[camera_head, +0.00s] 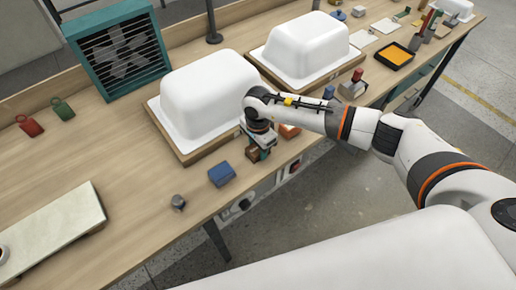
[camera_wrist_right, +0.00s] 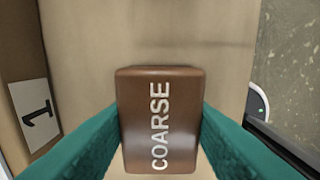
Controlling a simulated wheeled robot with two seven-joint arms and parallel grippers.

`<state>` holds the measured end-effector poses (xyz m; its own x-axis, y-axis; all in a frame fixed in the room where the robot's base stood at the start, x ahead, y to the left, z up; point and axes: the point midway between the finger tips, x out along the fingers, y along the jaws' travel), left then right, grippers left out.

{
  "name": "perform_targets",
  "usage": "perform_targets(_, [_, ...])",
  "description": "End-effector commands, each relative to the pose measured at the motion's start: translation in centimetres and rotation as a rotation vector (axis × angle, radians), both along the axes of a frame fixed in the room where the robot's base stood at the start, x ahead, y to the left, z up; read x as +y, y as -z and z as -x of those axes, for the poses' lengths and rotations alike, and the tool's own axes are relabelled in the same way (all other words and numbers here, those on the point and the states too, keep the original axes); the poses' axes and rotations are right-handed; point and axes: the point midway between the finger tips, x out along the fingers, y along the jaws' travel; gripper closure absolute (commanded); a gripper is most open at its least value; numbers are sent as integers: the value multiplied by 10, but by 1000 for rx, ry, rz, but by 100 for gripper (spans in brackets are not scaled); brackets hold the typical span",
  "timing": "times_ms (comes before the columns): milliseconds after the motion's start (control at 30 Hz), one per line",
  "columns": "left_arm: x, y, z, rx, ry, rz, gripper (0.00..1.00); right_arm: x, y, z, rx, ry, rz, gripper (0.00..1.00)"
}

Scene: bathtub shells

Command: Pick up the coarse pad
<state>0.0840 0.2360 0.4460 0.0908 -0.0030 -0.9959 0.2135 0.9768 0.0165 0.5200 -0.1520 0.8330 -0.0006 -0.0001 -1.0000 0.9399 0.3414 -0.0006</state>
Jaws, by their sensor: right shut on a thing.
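The coarse pad (camera_wrist_right: 160,120) is a brown block with the white word COARSE on it, seen close up in the right wrist view. The teal fingers of my right gripper (camera_wrist_right: 160,135) are shut on its two sides. In the head view my right gripper (camera_head: 259,152) points down near the front edge of the bench, in front of the first white tub shell (camera_head: 203,88). A small brown part of the pad (camera_head: 252,153) shows beside the fingers. I cannot tell whether the pad touches the bench. My left gripper is not in view.
A blue block (camera_head: 221,173) and a small grey knob (camera_head: 178,202) lie to the left of the gripper. An orange block (camera_head: 289,130) is close on its right. A second shell (camera_head: 306,45) and an orange-filled tray (camera_head: 394,55) stand farther right.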

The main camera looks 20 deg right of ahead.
Motion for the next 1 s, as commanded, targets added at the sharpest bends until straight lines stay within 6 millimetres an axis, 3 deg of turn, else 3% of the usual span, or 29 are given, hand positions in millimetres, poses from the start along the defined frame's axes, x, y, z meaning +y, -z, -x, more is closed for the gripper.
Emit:
perform_targets(167, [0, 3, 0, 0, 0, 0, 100, 0, -10, -1, -5, -1, -2, 81])
perform_targets(600, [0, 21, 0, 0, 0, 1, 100, 0, -88, -1, -4, 0, 0, 81])
perform_targets(733, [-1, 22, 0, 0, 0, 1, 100, 0, -98, 0, -2, -1, -1, 81])
perform_targets(1000, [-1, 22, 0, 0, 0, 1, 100, 0, -101, 0, 0, 0, 0, 81])
